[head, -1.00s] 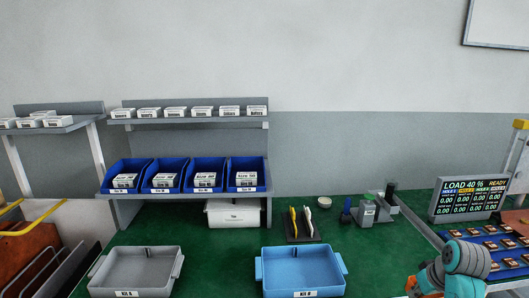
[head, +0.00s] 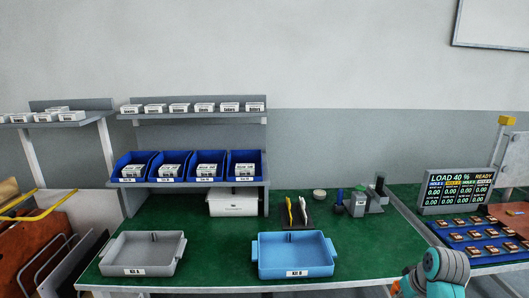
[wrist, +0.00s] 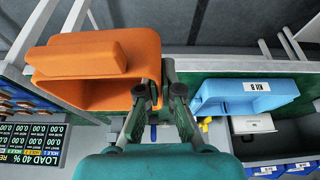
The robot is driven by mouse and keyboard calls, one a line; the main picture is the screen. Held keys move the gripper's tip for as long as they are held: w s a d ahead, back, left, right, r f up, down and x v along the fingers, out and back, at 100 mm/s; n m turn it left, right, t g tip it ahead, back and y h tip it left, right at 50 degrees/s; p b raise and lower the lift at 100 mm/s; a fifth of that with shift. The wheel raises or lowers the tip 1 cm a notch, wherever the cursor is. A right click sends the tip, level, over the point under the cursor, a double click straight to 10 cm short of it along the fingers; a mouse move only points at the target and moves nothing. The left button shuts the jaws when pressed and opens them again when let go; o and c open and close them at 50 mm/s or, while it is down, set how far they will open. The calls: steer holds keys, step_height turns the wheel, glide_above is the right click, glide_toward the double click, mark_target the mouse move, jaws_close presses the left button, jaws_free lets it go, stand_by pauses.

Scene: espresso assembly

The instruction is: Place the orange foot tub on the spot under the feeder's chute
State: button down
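The orange foot tub (wrist: 95,60) fills the left of the wrist view, its open hollow showing. My gripper (wrist: 160,92) has one finger inside the tub and the other outside, with the tub's right wall between them, so it looks shut on that wall. In the head view my teal wrist is at the bottom right, and a small orange piece of the tub (head: 397,288) shows beside it; the rest is cut off or hidden. I cannot make out the feeder's chute or the spot under it.
The green bench (head: 215,235) carries the grey Kit A tray (head: 130,272) and blue Kit B tray (head: 297,273). A load screen (head: 458,190) and a blue rack of small parts (head: 468,234) stand at the right. Blue bins (head: 170,166) sit on a shelf behind.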

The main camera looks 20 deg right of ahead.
steer(key=w+a+f+n, duration=0.1)
steer(key=a+f, duration=0.4)
steer(key=a, duration=0.6)
steer(key=a+f, duration=0.4)
steer(key=a, duration=0.7)
steer(key=w+a+f+n, duration=0.1)
steer(key=a+f, duration=0.4)
steer(key=a, duration=0.6)
step_height(320, 180, down, 11)
steer(key=s, duration=0.2)
steer(key=shift+s+f+y, duration=0.2)
steer(key=shift+s+y, duration=0.05)
steer(key=shift+y, duration=0.15)
